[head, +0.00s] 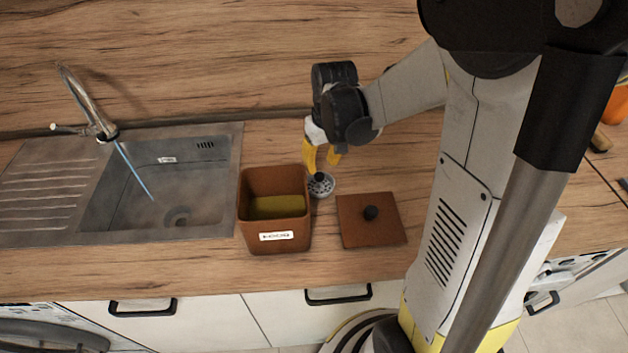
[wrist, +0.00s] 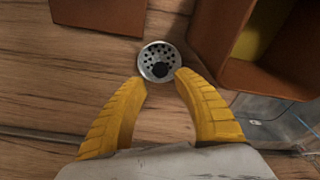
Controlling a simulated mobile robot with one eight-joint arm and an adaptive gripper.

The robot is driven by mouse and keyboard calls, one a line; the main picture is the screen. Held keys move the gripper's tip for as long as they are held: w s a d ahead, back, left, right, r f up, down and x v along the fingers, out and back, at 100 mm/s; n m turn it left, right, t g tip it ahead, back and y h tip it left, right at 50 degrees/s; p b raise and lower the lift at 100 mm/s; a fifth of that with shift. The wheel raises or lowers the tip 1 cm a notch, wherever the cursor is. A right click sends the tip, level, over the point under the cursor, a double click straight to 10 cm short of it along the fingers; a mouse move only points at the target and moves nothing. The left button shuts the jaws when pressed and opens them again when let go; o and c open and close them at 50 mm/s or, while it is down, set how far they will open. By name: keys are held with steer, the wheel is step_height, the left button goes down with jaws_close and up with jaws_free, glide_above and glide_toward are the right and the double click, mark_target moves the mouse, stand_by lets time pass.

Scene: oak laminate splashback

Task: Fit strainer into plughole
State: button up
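The strainer (head: 321,186) is a small round grey metal cup with holes and a dark knob, upright on the wooden counter between the brown box and the square lid. In the wrist view the strainer (wrist: 159,62) lies just beyond my fingertips. My gripper (head: 322,166) points down above it with yellow fingers apart; the wrist view shows the open gap (wrist: 161,77) with nothing held. The plughole (head: 178,216) is a round dark ring in the floor of the grey sink (head: 228,185) at left. Water from the tap partly crosses the basin.
A brown box (head: 247,222) with a label and yellowish contents stands between the sink and the strainer. A flat brown lid (head: 385,233) with a dark knob lies right of it. The tap (head: 100,125) rises behind the sink. Counter behind the box is clear.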

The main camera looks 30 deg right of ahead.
mark_target(319, 175)
steer(key=f, duration=0.2)
steer(key=f+b, duration=0.1)
steer(key=f, duration=0.1)
steer(key=w+f+b, duration=0.1)
steer(key=f, duration=0.1)
steer(key=shift+f, duration=0.15)
jaws_close()
